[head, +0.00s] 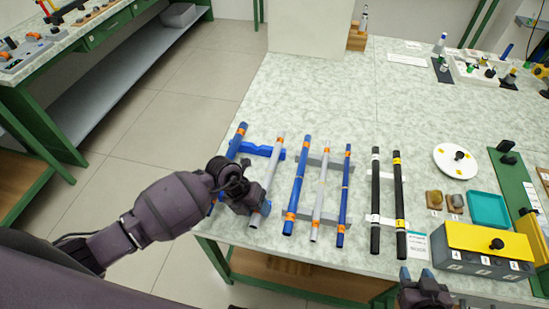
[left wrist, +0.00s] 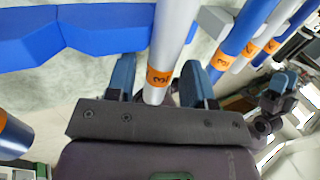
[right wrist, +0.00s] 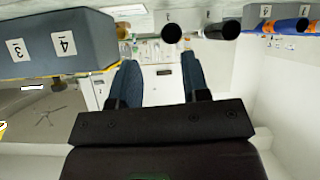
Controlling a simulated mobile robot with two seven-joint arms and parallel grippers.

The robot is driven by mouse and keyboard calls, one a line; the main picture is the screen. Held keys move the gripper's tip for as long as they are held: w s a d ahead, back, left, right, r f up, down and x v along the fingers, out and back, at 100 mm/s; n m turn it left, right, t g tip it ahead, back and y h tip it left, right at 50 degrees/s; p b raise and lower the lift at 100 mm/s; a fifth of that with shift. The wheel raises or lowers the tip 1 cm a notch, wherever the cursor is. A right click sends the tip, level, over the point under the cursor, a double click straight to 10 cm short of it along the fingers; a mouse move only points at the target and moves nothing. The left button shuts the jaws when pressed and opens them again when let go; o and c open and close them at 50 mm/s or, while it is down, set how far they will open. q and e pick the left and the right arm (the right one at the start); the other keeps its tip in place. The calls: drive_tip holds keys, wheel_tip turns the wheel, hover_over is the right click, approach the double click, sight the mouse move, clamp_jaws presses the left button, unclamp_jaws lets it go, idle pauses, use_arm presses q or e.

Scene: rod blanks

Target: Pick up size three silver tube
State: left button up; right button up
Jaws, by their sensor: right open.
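A silver tube (head: 275,157) with orange bands lies sloping on the table's near left part, partly on a blue holder (head: 262,150). In the left wrist view the silver tube (left wrist: 170,45) runs between my fingers, and the orange band near its end reads 3. My left gripper (head: 257,199) is open around its near end, with a gap showing on the left side; in the left wrist view the gripper (left wrist: 160,85) straddles it. A thinner silver tube (head: 319,200) lies between blue tubes. My right gripper (head: 418,280) is open and empty at the table's front edge.
Blue tubes (head: 298,185) and black tubes (head: 375,200) lie alongside, close to the silver ones. A yellow-topped grey box (head: 485,250), a teal tray (head: 488,208) and a white plate (head: 455,160) stand at right. The back left of the table is clear.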

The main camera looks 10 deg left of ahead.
use_arm(q)
drive_tip(key=c, duration=0.6)
